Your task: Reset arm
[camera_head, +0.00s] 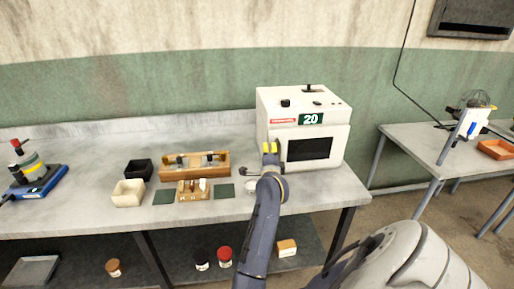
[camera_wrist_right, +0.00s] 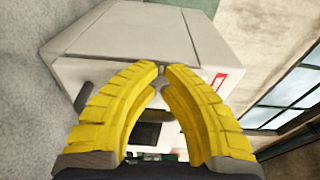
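My right gripper (camera_head: 270,148) has yellow fingers and is in front of the left part of the white oven-like machine (camera_head: 262,105). In the right wrist view, the gripper (camera_wrist_right: 161,72) has its curved fingertips almost meeting, with nothing visible held between them. The machine (camera_wrist_right: 135,30) fills the view beyond the fingers. Its front, with a dark window (camera_head: 308,149) and a green "20" label, looks closed. Whether the fingers touch the machine is hard to tell. My left gripper is not in view.
The grey table (camera_head: 90,160) holds a wooden rack (camera_head: 215,171), a black box (camera_head: 139,169), a cream box (camera_head: 128,193) and a blue-based device (camera_head: 38,182). A small white dish (camera_head: 251,186) is beside my right arm. Jars stand on the lower shelf. Another table (camera_head: 410,135) is at right.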

